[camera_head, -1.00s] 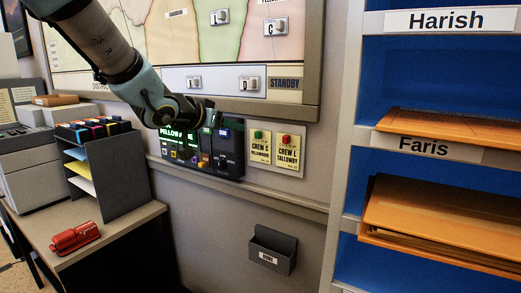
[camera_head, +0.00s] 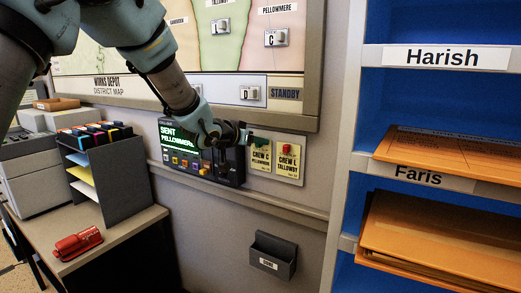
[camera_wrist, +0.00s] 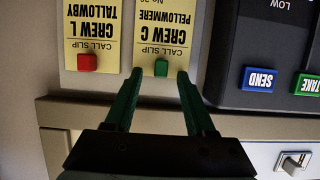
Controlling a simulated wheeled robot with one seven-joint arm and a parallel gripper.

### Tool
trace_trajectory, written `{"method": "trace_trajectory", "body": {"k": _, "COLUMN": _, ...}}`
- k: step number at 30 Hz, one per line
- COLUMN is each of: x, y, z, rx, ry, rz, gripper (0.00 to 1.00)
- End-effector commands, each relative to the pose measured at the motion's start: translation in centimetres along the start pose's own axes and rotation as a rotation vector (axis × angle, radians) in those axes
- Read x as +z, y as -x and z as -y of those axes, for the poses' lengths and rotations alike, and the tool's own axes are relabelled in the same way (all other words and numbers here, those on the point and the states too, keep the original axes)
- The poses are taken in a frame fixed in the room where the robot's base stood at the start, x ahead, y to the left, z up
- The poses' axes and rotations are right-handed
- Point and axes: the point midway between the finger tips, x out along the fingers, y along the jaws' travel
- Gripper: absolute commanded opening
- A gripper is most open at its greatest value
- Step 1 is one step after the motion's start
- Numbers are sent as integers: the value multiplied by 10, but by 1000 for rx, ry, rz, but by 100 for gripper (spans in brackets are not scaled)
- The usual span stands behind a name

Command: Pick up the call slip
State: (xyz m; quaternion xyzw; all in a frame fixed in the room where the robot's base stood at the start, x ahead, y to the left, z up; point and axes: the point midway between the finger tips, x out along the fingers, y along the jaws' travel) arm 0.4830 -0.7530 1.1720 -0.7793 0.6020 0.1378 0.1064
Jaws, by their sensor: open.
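Two yellow call slips hang side by side on the wall. The Crew C Pellowmere slip (camera_head: 260,158) has a green block near its top, clear in the wrist view (camera_wrist: 161,68). The Crew L Tallowby slip (camera_head: 289,166) has a red block; it also shows in the wrist view (camera_wrist: 92,28). My gripper (camera_head: 250,136) is at the top of the Crew C slip. In the wrist view, its open green fingers (camera_wrist: 159,75) stand on either side of the green block, with nothing held. Whether they touch it I cannot tell.
A dark call panel (camera_head: 203,155) with a screen reading SENT PELLOWMERE is just left of the slips. A district map (camera_head: 235,45) hangs above, a small grey wall tray (camera_head: 273,256) below. A blue shelf unit (camera_head: 430,100) stands right, a desk (camera_head: 110,235) with a red stapler (camera_head: 78,243) left.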

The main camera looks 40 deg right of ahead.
Motion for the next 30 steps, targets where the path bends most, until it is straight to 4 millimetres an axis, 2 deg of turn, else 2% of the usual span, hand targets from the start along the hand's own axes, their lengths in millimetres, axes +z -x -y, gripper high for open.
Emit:
{"method": "trace_trajectory", "body": {"k": 8, "x": 0, "y": -2, "z": 0, "rx": -1, "ry": 0, "rz": 0, "gripper": 54}}
{"method": "trace_trajectory", "body": {"k": 22, "x": 0, "y": -2, "z": 0, "rx": -1, "ry": 0, "rz": 0, "gripper": 1}}
{"method": "trace_trajectory", "body": {"k": 30, "x": 0, "y": -2, "z": 1, "rx": -1, "ry": 0, "rz": 0, "gripper": 0}}
